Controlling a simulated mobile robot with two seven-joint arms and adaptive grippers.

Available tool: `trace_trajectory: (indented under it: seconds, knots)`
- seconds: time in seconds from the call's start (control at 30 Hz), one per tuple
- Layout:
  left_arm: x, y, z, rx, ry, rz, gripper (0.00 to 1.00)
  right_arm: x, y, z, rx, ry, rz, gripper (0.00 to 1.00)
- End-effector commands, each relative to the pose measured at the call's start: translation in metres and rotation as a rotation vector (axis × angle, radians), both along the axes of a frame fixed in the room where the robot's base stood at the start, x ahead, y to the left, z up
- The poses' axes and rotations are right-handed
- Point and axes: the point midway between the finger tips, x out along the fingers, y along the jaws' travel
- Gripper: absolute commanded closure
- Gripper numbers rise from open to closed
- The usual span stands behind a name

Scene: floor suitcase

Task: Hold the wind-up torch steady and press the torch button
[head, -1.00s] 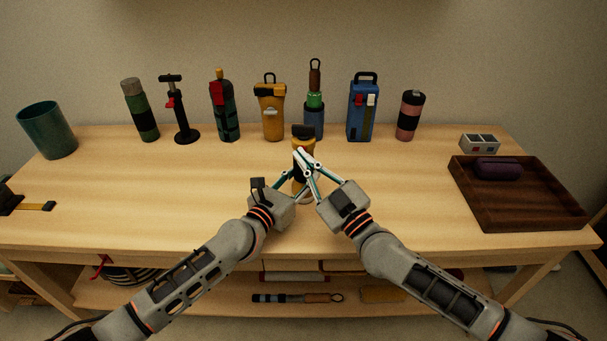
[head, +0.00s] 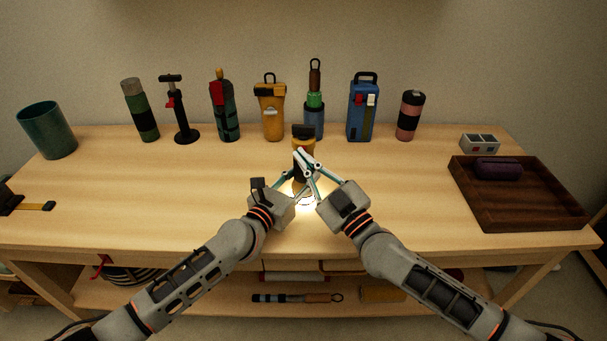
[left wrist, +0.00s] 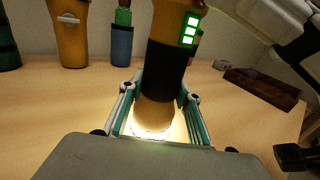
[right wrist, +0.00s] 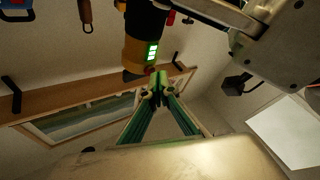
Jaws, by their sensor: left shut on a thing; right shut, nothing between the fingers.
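The wind-up torch (head: 304,147) stands upright, lamp end down, near the middle of the table. It is yellow with a black band (left wrist: 164,68) and a dark top. Its lamp end (left wrist: 153,115) glows and throws warm light on the tabletop. Green lit bars (left wrist: 189,30) show on its side, also in the right wrist view (right wrist: 152,52). My left gripper (left wrist: 160,90) is shut around the black band. My right gripper (right wrist: 161,90) is shut and empty, its tips close beside the torch near a small red spot below the bars; contact is unclear.
Several flasks and tools stand along the back, including a yellow lantern (head: 271,112), a blue case (head: 361,112) and a black pump (head: 182,115). A teal cup (head: 47,130) is at left. A dark wooden tray (head: 518,215) with a purple case (head: 498,168) is at right.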

Motion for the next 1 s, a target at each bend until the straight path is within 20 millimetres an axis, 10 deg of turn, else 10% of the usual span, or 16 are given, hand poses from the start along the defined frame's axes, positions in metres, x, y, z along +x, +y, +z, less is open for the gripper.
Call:
trace_trajectory:
  seconds: [1.0]
  knots:
    - [0.0, 0.0, -0.001, 0.0, 0.001, 0.0, 0.96, -0.054, 0.006, 0.0, 0.002, 0.002, 0.001, 1.0]
